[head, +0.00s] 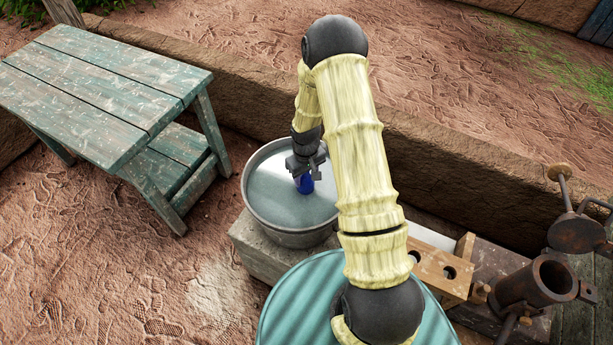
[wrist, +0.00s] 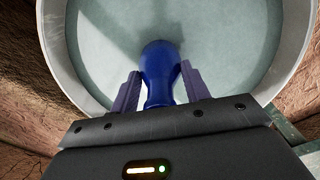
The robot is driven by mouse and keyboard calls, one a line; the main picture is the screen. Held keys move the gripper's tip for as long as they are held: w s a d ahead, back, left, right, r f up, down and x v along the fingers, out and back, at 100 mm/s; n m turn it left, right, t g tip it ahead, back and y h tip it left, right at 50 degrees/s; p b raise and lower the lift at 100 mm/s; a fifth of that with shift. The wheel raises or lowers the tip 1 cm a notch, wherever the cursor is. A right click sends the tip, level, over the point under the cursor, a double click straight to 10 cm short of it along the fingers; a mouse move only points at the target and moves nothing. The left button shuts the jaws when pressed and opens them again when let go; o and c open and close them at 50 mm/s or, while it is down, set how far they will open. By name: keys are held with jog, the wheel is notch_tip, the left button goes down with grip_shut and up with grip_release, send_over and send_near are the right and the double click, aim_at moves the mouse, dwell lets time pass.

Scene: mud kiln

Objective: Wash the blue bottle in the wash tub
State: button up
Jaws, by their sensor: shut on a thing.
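The blue bottle (head: 304,184) is in my gripper (head: 305,172), over the inside of the round metal wash tub (head: 252,214). In the wrist view the bottle (wrist: 159,72) sits between the two fingers of my gripper (wrist: 155,88), which are shut on it. Pale grey-green water fills the wash tub, whose rim (wrist: 54,40) curves around the bottle in the wrist view. The bottle's lower end is at or near the water; I cannot tell how deep it reaches. My gripper hides part of the bottle.
The tub stands on a stone block (head: 262,262). A worn teal wooden table (head: 105,85) is to the left. A low mud wall (head: 440,165) runs behind. A metal cylinder on a stand (head: 537,285) and a wooden block with holes (head: 440,268) are at the right.

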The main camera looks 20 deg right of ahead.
jog(key=shift+r+p, duration=4.85)
jog(key=shift+r, duration=2.2)
